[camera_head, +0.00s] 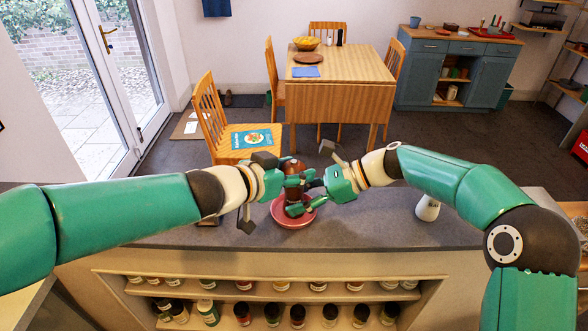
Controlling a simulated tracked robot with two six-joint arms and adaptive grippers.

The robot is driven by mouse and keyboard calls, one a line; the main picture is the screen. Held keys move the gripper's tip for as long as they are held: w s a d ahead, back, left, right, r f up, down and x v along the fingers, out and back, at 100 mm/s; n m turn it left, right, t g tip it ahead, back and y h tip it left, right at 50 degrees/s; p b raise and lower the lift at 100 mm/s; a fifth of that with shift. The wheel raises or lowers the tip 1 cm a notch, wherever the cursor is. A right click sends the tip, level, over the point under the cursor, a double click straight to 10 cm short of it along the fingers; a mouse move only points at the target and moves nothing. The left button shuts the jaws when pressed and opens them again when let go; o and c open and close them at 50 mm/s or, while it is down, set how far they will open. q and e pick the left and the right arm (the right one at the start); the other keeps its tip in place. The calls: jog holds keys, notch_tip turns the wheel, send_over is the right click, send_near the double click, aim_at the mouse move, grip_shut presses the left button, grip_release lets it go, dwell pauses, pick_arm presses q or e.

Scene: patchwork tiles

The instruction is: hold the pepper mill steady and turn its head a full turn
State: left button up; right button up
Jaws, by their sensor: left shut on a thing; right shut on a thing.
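The dark reddish-brown pepper mill (292,166) stands upright in the middle of the grey counter, over a round red dish (291,222). My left gripper (300,181) comes in from the left and is shut on the upper part of the mill. My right gripper (306,207) comes in from the right and is shut on the mill lower down, close above the dish. The green fingers of both grippers hide much of the mill. I cannot tell how the mill's base rests in the dish.
A white shaker-like item (428,209) stands on the counter right of the mill, below my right arm. Open shelves under the counter hold several jars (272,312). A wooden table (341,98) and chairs stand beyond.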

pick_arm(q)
jog(key=shift+w+r+m+g+h, duration=0.15)
jog(key=shift+r+m+g+h, duration=0.15)
jog(key=shift+m+h, duration=0.25)
jog(key=m+g+h, duration=0.1)
jog(key=g, duration=0.1)
jog(key=m+g+h, duration=0.1)
jog(key=m+g, duration=0.1)
jog(key=m+g+h, duration=0.1)
jog(key=m, duration=0.1)
jog(key=shift+f+m+g, duration=0.25)
jog(key=shift+g, duration=0.15)
jog(key=shift+m+g+h, duration=0.35)
jog(key=shift+m+g, duration=1.65)
jog(key=shift+g, duration=0.4)
jog(key=o, duration=1.2)
jog(key=shift+s, duration=0.2)
jog(key=shift+a, duration=0.15)
jog(key=v, duration=1.1)
jog(key=shift+w+a+r, duration=0.15)
jog(key=shift+w+a, duration=0.1)
jog(key=shift+a, duration=0.1)
